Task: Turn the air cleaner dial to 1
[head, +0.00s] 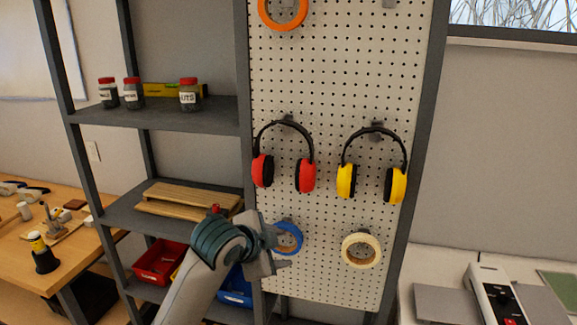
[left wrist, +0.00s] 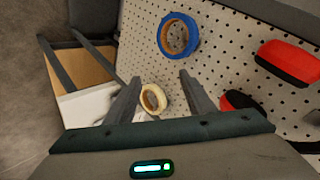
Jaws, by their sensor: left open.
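No air cleaner or numbered dial can be made out for certain in either view. A white device with a dark panel and a red spot (head: 497,297) stands at the lower right of the head view, cut off by the frame edge; I cannot tell if it has a dial. My left gripper (head: 282,250) is in front of the lower pegboard, by the blue tape roll, far left of that device. In the left wrist view its two fingers (left wrist: 159,80) are apart with nothing held between them. My right gripper is not in view.
The pegboard (head: 330,100) holds red earmuffs (head: 305,175), yellow earmuffs (head: 396,185), a blue tape roll (head: 298,238) and a cream tape roll (head: 347,250). A grey shelf (head: 170,118) with jars stands left. A wooden table (head: 20,250) is farther left.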

